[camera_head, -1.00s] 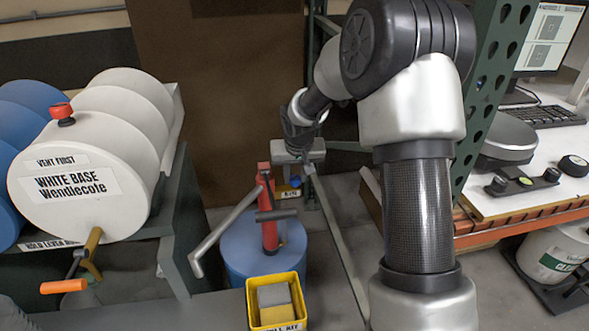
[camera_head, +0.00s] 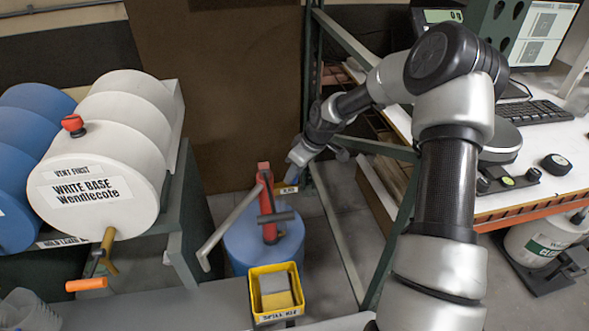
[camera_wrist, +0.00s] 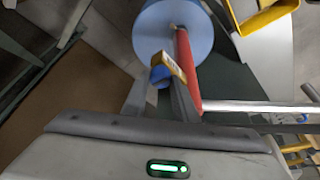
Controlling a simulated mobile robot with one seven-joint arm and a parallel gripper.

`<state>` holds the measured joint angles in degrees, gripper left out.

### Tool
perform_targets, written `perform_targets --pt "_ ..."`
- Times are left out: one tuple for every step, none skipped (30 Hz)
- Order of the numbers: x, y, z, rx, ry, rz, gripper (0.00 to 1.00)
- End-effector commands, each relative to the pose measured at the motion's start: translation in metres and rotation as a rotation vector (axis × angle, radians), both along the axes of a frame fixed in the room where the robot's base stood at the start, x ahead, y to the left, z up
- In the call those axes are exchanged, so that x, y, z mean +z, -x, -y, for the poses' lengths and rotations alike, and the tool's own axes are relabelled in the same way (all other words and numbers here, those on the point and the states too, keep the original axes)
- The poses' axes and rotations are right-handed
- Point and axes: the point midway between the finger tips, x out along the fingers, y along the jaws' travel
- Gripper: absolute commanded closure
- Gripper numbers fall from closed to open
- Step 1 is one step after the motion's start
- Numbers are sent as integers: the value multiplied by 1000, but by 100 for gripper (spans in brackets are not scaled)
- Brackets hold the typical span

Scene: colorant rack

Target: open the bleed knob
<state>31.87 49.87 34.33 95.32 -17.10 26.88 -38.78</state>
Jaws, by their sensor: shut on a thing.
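A blue drum (camera_head: 238,240) stands on the floor with a red pump column (camera_head: 267,200) and a long grey lever. A small blue knob (camera_head: 292,173) with a yellow tag (camera_head: 288,189) sits beside the column's top. The knob (camera_wrist: 158,76) and tag (camera_wrist: 174,68) also show in the wrist view, close to the red column (camera_wrist: 187,70). My gripper (camera_head: 297,163) reaches down to the knob from the right and appears shut on it. In the wrist view my gripper (camera_wrist: 172,82) partly hides the knob, so the exact contact is unclear.
A yellow bin (camera_head: 256,302) stands in front of the drum. White and blue drums with a red cap (camera_head: 73,124) lie on a rack at the left. A bench (camera_head: 560,160) with a keyboard is at the right. A green frame post (camera_head: 340,240) stands close by my arm.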

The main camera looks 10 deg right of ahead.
Motion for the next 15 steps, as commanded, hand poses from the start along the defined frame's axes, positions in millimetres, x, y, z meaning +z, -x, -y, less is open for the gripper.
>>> perform_targets --pt "1 0 1 16 -1 -1 96" --pt "0 0 1 25 -1 -1 96" --pt "0 0 1 36 0 -2 96" --pt "0 0 1 43 -1 0 96" --pt "0 0 1 50 0 0 96" --pt "0 -1 1 56 0 0 96" --pt "0 -1 1 60 1 1 96" --pt "0 -1 1 64 0 0 96" --pt "0 -1 1 67 1 0 96" --pt "0 -1 1 69 1 1 96" --pt "0 -1 1 70 1 1 96" --pt "0 -1 1 72 2 0 96" --pt "0 -1 1 72 2 0 96" --pt "0 0 1 73 2 1 96" --pt "0 -1 1 73 2 0 96"
